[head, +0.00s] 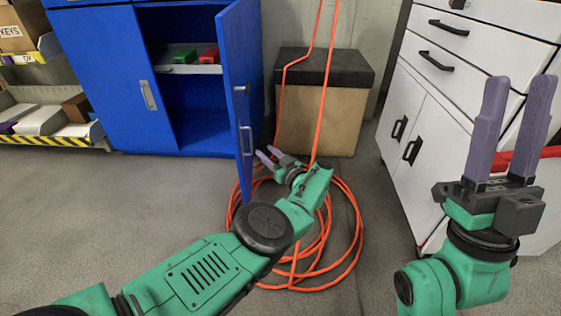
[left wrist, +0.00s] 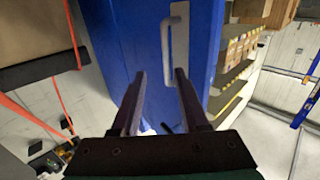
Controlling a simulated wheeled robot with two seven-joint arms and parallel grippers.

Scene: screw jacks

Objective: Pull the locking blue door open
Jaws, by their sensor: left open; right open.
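The blue cabinet (head: 101,75) stands at the back left with its right blue door (head: 238,80) swung open toward me. That door has a grey handle (head: 247,141) and a small dark lock knob (head: 241,89). The left door is shut. My left gripper (head: 265,156) is open and empty, low and just right of the open door's edge. In the left wrist view, its fingers (left wrist: 158,92) point at a blue panel with a pale handle (left wrist: 174,50); they look apart from the handle. My right gripper (head: 521,125) is open and empty at the right, before the white cabinet.
A cardboard box with a black top (head: 320,105) stands right of the door. Orange cable (head: 345,265) hangs and lies coiled on the floor around my left arm. A white drawer cabinet (head: 440,115) is at right, a shelf (head: 60,141) at left. Floor at left is clear.

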